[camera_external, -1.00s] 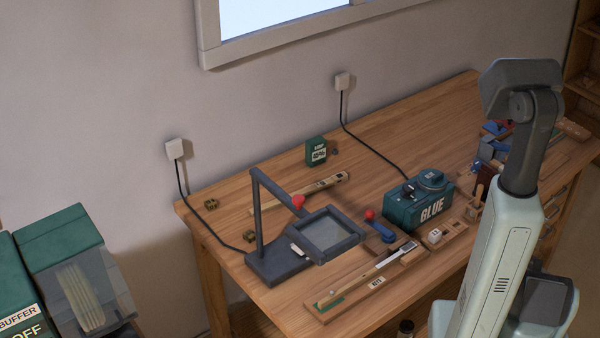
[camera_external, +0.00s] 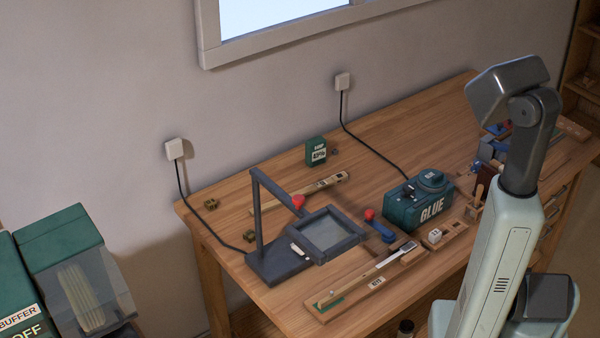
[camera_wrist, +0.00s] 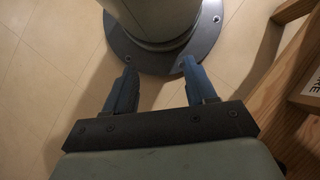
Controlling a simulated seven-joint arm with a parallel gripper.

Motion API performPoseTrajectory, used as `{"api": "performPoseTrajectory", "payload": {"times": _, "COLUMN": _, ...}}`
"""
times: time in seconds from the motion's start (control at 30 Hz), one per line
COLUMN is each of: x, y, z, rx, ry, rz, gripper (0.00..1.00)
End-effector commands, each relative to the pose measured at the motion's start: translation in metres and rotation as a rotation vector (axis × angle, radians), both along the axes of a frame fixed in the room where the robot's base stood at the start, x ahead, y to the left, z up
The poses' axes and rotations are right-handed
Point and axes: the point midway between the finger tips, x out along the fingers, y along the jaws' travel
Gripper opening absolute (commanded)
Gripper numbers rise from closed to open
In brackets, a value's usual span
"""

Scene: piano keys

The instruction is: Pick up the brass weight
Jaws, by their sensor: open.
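My gripper (camera_wrist: 158,62) shows in the wrist view with its two blue fingers apart and nothing between them. It hangs over the tiled floor beside my base, away from the tabletop. In the external view my arm stands at the right and the gripper cannot be made out. I cannot identify the brass weight for sure. Two small dark-yellow, brass-like pieces lie on the left part of the workbench: one near the back left edge (camera_external: 211,204), one beside the magnifier stand (camera_external: 249,235). Both are far from my arm.
The workbench (camera_external: 290,300) holds a framed magnifier stand (camera_external: 275,265), a teal GLUE box (camera_external: 420,203) with a cable, a green box (camera_external: 316,151), and a long wooden piece with a metal strip (camera_external: 370,275). Tools crowd the right end. The back middle is fairly clear.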

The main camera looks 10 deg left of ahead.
Motion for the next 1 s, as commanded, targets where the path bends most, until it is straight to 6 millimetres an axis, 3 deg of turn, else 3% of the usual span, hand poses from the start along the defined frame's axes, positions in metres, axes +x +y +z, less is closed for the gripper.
{"api": "performPoseTrajectory", "payload": {"times": 0.67, "x": 0.003, "y": -0.004, "z": -0.001, "rx": -0.016, "ry": -0.002, "rz": -0.012, "gripper": 0.62}}
{"api": "performPoseTrajectory", "payload": {"times": 0.83, "x": 0.021, "y": -0.033, "z": -0.003, "rx": -0.126, "ry": -0.009, "rz": -0.103, "gripper": 0.62}}
{"api": "performPoseTrajectory", "payload": {"times": 1.0, "x": 0.054, "y": -0.083, "z": -0.004, "rx": -0.301, "ry": -0.051, "rz": -0.262, "gripper": 0.62}}
